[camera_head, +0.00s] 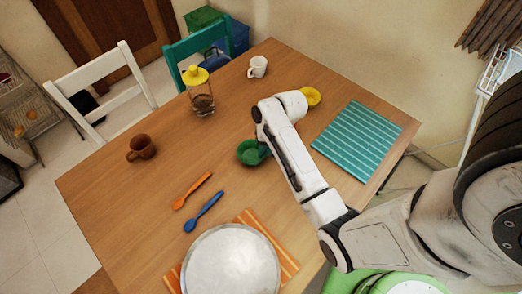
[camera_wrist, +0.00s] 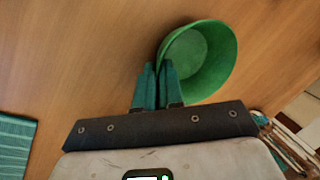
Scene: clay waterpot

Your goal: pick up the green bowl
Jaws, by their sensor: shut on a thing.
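The green bowl (camera_head: 249,153) is near the middle of the wooden table in the head view, partly covered by my arm's end. In the wrist view the bowl (camera_wrist: 205,58) is tilted towards the camera, with its inside showing. My gripper (camera_wrist: 158,70) has its two teal fingers close together at the bowl's left rim, shut on the rim wall. In the head view my gripper (camera_head: 264,149) is mostly hidden by the arm. I cannot tell whether the bowl touches the table.
Around the bowl are a teal striped mat (camera_head: 365,140), a yellow bowl (camera_head: 311,96), a white mug (camera_head: 257,67), a yellow-lidded jar (camera_head: 201,95), a brown mug (camera_head: 141,147), an orange spoon (camera_head: 192,191), a blue spoon (camera_head: 203,212) and a metal plate (camera_head: 230,265).

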